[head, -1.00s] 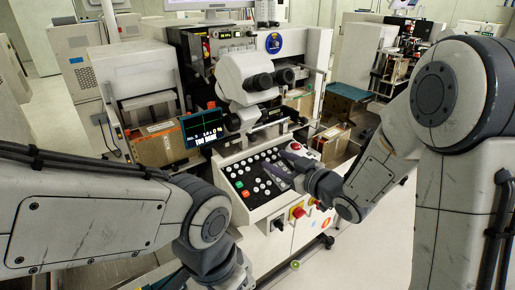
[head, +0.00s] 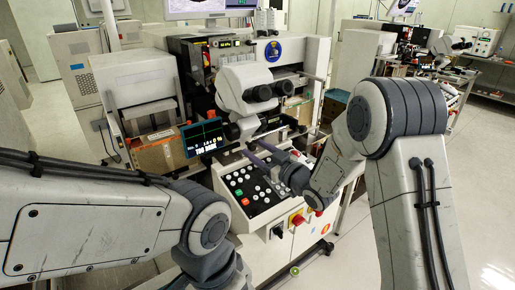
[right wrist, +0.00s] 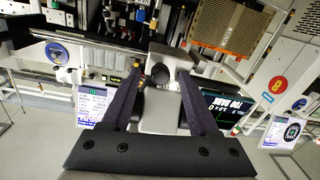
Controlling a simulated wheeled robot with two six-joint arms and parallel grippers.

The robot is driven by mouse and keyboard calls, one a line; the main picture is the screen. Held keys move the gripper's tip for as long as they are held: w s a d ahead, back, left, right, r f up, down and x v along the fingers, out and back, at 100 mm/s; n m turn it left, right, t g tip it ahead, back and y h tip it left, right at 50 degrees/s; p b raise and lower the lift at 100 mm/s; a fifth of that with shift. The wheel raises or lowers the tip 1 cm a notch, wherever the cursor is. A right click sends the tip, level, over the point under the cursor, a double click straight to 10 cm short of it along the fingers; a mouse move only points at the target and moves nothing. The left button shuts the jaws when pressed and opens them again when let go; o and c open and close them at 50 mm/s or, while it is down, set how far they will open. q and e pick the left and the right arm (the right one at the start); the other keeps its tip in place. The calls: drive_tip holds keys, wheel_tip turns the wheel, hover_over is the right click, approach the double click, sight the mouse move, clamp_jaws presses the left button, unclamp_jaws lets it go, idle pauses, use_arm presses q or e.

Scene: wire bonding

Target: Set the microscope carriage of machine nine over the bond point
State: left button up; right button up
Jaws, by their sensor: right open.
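The white microscope (head: 243,84) with black eyepieces stands at the front of the machine, above a sloped button panel (head: 240,190). A small dark screen (head: 203,136) with green lines and white text is beside it on the left. My right gripper (head: 258,152) is just below the microscope, over the panel's upper edge. In the right wrist view its two fingers (right wrist: 160,78) are spread, with a pale microscope part (right wrist: 157,105) seen between them; I cannot tell whether they touch it. The bond point is hidden. My left arm shows, but its gripper is out of frame.
A white cabinet (head: 135,80) stands on the machine's left side. The right wrist view shows a red round sign with an 8 (right wrist: 278,86). Open floor (head: 345,265) lies in front on the right.

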drive_tip(key=shift+w, duration=0.1)
clamp_jaws()
idle(1.4)
